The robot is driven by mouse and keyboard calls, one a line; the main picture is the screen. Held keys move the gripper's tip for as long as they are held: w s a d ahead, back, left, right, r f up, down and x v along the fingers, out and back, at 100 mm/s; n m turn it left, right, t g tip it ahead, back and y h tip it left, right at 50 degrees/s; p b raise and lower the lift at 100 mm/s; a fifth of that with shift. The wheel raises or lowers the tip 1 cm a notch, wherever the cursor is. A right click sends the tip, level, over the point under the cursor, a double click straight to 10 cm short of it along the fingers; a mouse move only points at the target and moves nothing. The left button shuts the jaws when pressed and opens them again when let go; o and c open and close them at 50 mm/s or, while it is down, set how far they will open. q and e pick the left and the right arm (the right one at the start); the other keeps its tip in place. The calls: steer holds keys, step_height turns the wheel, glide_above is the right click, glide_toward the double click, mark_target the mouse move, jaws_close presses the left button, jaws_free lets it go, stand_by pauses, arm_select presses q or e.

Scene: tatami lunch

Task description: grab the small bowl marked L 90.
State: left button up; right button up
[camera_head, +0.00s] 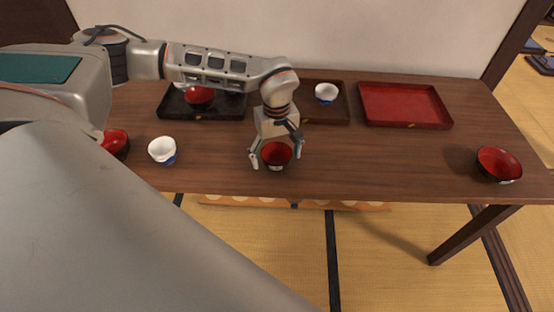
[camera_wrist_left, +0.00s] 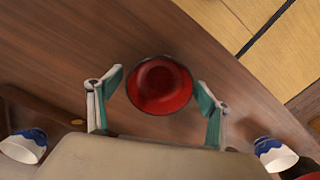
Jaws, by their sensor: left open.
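A small bowl (camera_head: 277,154), red inside with a dark outside, stands on the wooden table near its front edge. It also shows in the left wrist view as a round red bowl (camera_wrist_left: 160,86). I cannot read an L 90 mark on it or on any other bowl. My left gripper (camera_head: 277,158) is open above the table, with one finger on each side of this bowl. In the left wrist view the fingers (camera_wrist_left: 160,92) show a gap to the bowl on both sides. My right gripper is not in view.
White-and-blue bowls stand front left (camera_head: 162,151) and on a brown tray (camera_head: 338,114). A red tray (camera_head: 405,106) is empty.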

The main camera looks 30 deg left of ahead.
arm_select(q)
steer(key=c, duration=1.2)
steer(key=shift+c, duration=0.2)
steer(key=shift+r, duration=0.15)
